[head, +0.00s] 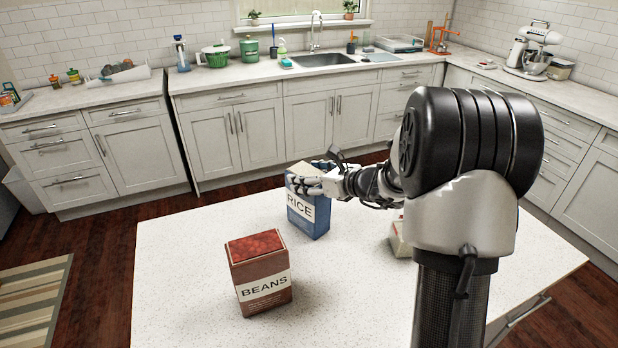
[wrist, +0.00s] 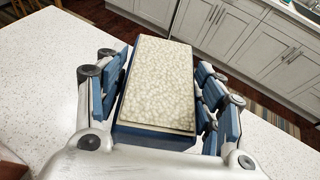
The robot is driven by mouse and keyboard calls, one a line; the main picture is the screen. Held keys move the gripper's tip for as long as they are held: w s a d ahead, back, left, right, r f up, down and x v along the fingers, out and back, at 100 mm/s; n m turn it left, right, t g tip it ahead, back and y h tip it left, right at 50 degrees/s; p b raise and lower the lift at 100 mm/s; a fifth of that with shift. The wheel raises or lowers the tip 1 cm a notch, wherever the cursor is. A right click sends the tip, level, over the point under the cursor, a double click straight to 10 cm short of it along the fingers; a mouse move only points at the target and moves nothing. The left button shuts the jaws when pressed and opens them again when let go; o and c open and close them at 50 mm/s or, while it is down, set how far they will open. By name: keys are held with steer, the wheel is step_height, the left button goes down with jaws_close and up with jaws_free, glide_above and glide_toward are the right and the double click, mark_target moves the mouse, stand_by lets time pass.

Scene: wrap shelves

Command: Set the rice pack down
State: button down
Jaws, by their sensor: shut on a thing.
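The rice pack (head: 309,217) is a blue box with a white RICE label, upright at the far part of the white island top in the head view. My gripper (head: 316,180) is around its upper part, with fingers on both sides. In the wrist view the pack's pale speckled top (wrist: 158,85) fills the space between the fingers of my gripper (wrist: 160,100), which is shut on it. The pack's base looks at or very close to the island top; I cannot tell whether it touches.
A red BEANS box (head: 262,284) stands nearer on the white island top (head: 180,260). A pale box (head: 399,240) is partly hidden behind my arm at the right. The island's left part is clear. Counters with a sink (head: 322,60) line the back.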

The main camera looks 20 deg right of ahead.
steer(key=shift+f, duration=0.15)
steer(key=shift+c, duration=2.2)
jaws_free()
